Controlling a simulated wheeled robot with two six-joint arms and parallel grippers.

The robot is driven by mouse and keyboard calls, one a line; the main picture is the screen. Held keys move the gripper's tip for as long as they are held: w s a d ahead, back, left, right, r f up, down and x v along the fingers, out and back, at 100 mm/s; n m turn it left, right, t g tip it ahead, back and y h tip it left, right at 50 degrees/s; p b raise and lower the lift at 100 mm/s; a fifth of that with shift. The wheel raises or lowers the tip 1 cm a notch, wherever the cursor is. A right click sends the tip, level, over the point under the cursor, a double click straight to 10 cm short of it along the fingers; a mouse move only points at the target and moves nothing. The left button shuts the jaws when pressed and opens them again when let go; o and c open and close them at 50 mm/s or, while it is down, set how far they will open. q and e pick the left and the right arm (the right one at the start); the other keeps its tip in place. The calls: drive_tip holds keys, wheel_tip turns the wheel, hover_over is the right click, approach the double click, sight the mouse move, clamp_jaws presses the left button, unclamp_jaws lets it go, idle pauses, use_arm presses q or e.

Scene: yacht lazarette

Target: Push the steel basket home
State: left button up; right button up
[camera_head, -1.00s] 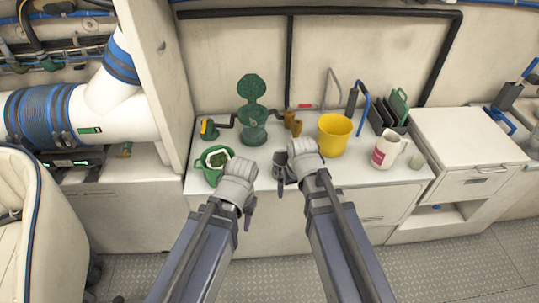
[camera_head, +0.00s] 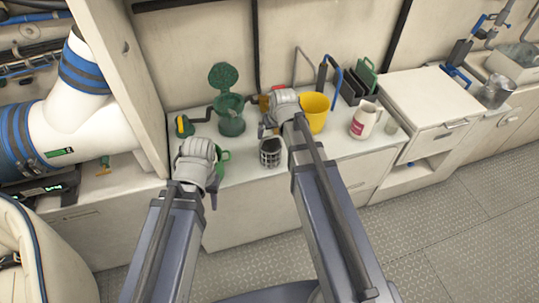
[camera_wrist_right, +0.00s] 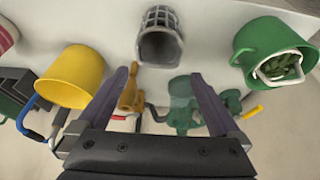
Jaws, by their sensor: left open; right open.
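The steel basket (camera_head: 271,153) is a small dark mesh cup standing on the white counter, apart from the green strainer housing (camera_head: 231,119). The housing's round green lid (camera_head: 222,76) is raised. In the right wrist view the basket (camera_wrist_right: 160,35) is beyond the fingertips, and the translucent-looking green housing (camera_wrist_right: 186,105) lies between the fingers. My right gripper (camera_head: 266,125) is open and empty, above and behind the basket in the head view. My left gripper (camera_head: 212,188) is open at the counter's front left, partly covering the green mug; its fingers are mostly hidden.
A green mug (camera_wrist_right: 268,48) with green contents stands near the counter's front. A yellow cup (camera_head: 316,112), a white jug (camera_head: 364,121) and a dark rack (camera_head: 355,88) stand to the right. A tall panel (camera_head: 130,75) bounds the left. Some counter is clear right of the basket.

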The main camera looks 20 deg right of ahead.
drive_tip(key=b, duration=0.4)
hover_over(271, 146)
drive_tip(key=shift+f, duration=2.4)
clamp_jaws()
